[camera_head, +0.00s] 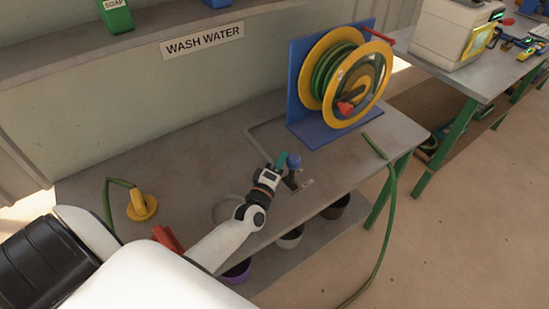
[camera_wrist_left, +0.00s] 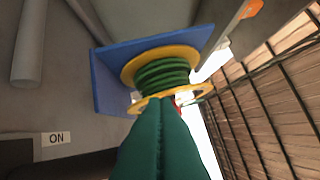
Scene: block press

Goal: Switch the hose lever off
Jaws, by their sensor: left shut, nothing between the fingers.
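The hose lever (camera_head: 293,161) has a blue knob on a short stem. It stands on the grey bench just right of my left gripper (camera_head: 281,161). A small pale label (camera_head: 306,183) lies by its base; its text is too small to read in the head view. In the left wrist view an "ON" label (camera_wrist_left: 56,138) shows at lower left. My left gripper's green fingers (camera_wrist_left: 160,145) are shut together and empty, close beside the knob. I cannot tell whether they touch it. My right gripper is not in view.
The hose reel (camera_head: 330,119) with yellow rims and a blue frame stands behind the lever. A green hose (camera_head: 388,205) hangs off the bench's right end. A yellow fitting (camera_head: 142,206) is at the left. Pots (camera_head: 290,238) sit on the lower shelf. The bench (camera_head: 190,150) is clear behind my arm.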

